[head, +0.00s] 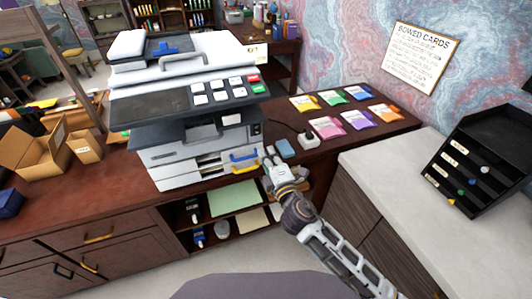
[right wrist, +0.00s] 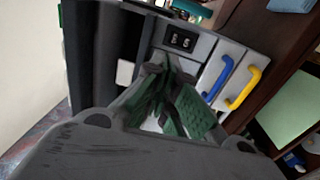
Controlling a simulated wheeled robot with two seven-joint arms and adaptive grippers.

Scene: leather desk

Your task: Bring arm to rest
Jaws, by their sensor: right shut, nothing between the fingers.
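My right arm reaches in from the bottom right of the head view. Its gripper (head: 274,165) is at the front right corner of the large grey printer (head: 165,140), near the drawers with the blue handle (head: 244,155) and the yellow handle (head: 246,168). In the right wrist view the gripper's green-padded fingers (right wrist: 172,112) are shut and empty. They point toward the printer's front, left of the blue handle (right wrist: 217,78) and the yellow handle (right wrist: 245,88). I cannot tell whether they touch it. My left gripper is not in view.
A pale counter (head: 390,165) with a black sorter (head: 480,165) stands at the right. Open cardboard boxes (head: 38,152) sit at the left. Open shelves lie below the desk.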

